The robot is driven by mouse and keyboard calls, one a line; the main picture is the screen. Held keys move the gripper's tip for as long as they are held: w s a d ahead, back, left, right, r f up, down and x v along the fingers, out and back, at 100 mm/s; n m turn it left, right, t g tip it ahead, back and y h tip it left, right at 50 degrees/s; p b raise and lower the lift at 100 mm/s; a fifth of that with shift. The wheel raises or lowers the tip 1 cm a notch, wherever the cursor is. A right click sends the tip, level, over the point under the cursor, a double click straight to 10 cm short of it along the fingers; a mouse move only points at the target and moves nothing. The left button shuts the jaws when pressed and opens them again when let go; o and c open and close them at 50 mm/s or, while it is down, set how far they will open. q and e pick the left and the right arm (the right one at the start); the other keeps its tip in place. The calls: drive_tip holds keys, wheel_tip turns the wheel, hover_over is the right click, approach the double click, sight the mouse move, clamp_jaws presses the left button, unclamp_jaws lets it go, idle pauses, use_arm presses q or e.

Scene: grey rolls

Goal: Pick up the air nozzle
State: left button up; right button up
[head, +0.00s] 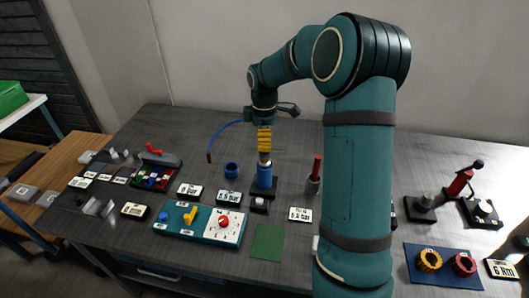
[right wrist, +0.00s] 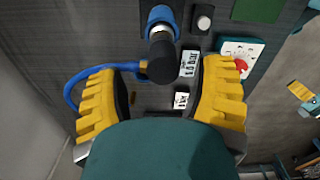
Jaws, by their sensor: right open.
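The air nozzle (right wrist: 163,60) looks like a dark, stubby body with a pale metal collar. In the right wrist view it stands at a blue holder (right wrist: 160,16), and a blue hose (right wrist: 82,80) curves away to the left. In the head view the blue holder (head: 264,177) is upright near the table's middle, and the hose (head: 222,128) arcs down left. My right gripper (head: 264,142) points down above the holder. In the wrist view its yellow fingers (right wrist: 163,78) are open, one either side of the nozzle, with visible gaps.
A blue ring (head: 232,170) stands left of the holder. A teal panel with a red knob (head: 224,222) lies in front, beside a green mat (head: 267,243). A red-topped post (head: 315,175) stands to the right. Small labels sit around the holder.

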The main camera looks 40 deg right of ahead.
wheel_tip(320, 180, down, 5)
drive_tip(key=shift+s+r+b, duration=0.1)
drive_tip(key=shift+s+b, duration=0.05)
drive_tip(key=shift+b, duration=0.35)
drive_tip(key=shift+a, duration=0.1)
clamp_jaws()
